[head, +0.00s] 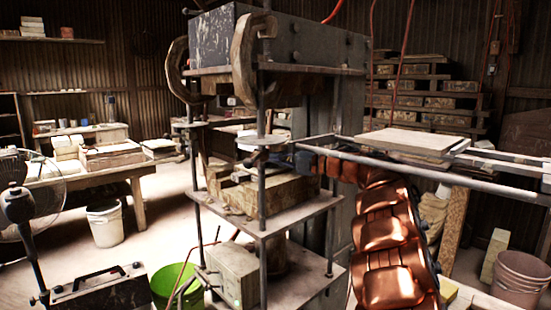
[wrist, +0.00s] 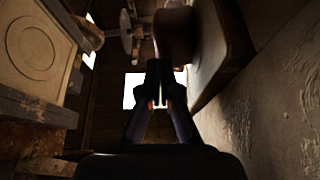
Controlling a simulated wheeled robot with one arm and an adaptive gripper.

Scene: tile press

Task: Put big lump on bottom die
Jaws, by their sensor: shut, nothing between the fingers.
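The bottom die seems to be the pale, worn block (head: 285,192) on the press's middle shelf in the head view. My gripper (head: 280,157) reaches in from the right, just above it between the press posts; its dark tip is partly hidden by a post. In the wrist view my gripper (wrist: 159,102) has its fingers together with nothing held. A pale block with a ring mark (wrist: 32,48) lies left of the fingers, and a smooth block (wrist: 210,50) lies right. A brown rounded mass (wrist: 173,20) beyond the fingers may be the big lump; I cannot tell.
Press posts (head: 262,190) stand close around my gripper. A flat board (head: 410,141) lies on a metal rail frame (head: 470,187) at right. A green bucket (head: 175,285), a fan (head: 20,200) and a table with blocks (head: 112,160) are left. Open floor lies between.

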